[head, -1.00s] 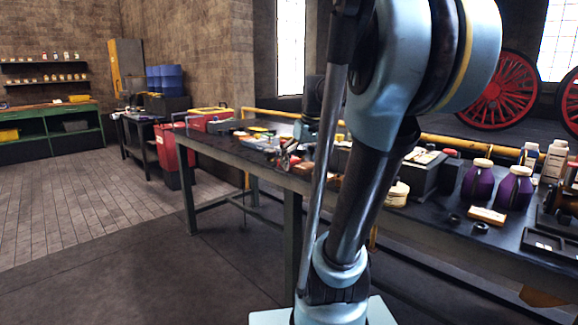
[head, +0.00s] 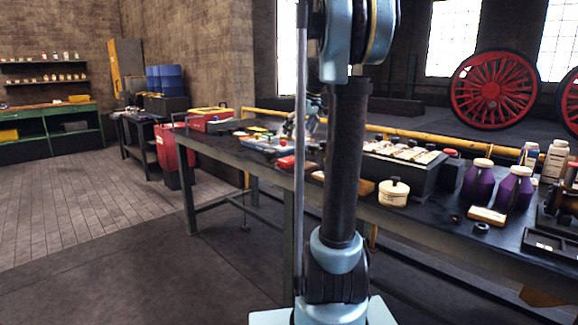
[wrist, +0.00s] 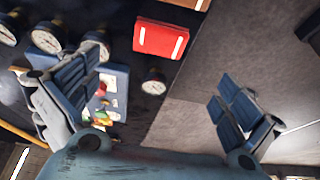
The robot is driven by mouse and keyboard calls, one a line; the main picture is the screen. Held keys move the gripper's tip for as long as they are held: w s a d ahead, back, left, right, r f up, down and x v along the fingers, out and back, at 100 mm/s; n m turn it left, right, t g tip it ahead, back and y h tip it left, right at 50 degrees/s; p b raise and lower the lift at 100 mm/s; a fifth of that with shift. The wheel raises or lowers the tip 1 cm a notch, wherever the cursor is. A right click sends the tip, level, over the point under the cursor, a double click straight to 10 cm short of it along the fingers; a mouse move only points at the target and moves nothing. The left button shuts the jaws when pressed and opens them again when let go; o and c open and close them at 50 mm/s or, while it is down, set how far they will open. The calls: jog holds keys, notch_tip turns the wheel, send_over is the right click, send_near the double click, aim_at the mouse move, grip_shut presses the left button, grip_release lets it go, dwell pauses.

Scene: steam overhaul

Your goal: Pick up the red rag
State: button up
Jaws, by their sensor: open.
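The red rag (wrist: 160,39) looks like a folded red cloth with pale stripes, lying flat on the dark workbench near its edge in the wrist view. In the head view a small red patch (head: 286,162) on the bench, left of my arm, appears to be the same rag. My gripper (wrist: 155,82) is open and empty, its two fingers wide apart. The rag lies beyond the fingertips, toward the top of the wrist view, and nothing touches it. In the head view my gripper is small and partly hidden behind my arm.
Round gauges (wrist: 47,38) and a blue tray (wrist: 113,82) with small coloured parts lie beside the rag. Purple bottles (head: 478,181) and a cream pot (head: 394,193) stand farther right on the workbench (head: 238,155). Open floor (head: 120,245) lies in front.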

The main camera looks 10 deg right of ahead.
aim_at(289, 159)
jog(key=x, duration=1.3)
jog(key=shift+w+f, duration=0.15)
jog(key=shift+f, duration=0.1)
jog(key=c, duration=1.1)
